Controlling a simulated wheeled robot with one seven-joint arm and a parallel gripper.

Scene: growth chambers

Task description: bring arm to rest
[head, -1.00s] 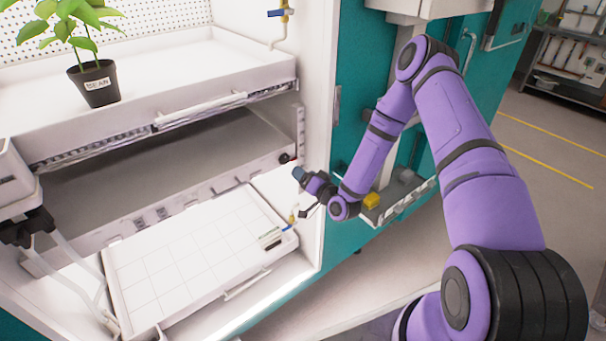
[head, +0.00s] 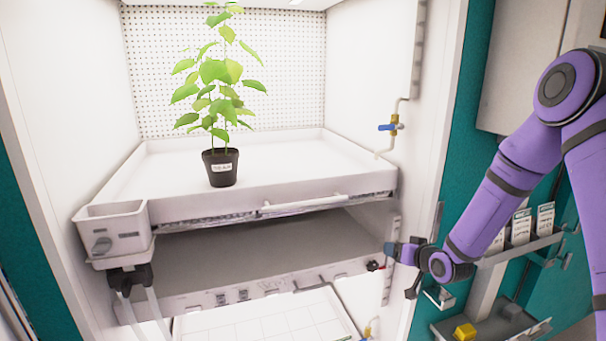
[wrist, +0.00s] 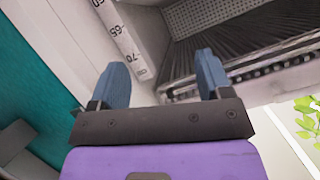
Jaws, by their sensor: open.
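My purple arm (head: 515,175) comes in from the right in the head view, and my gripper (head: 388,250) is at the right side of the chamber opening, in front of the frame below the upper tray. In the wrist view my gripper (wrist: 162,80) shows two blue fingertips spread apart with nothing between them. The wrist view also shows a pale vertical strip with printed numbers (wrist: 122,40) beyond the left finger.
A potted leafy plant (head: 220,168) stands on the upper tray (head: 310,188). A lower gridded tray (head: 265,325) sits beneath. A grey bin (head: 112,228) is at left. A blue-handled valve (head: 390,127) is on the right wall; a shelf with a yellow block (head: 464,332) is at right.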

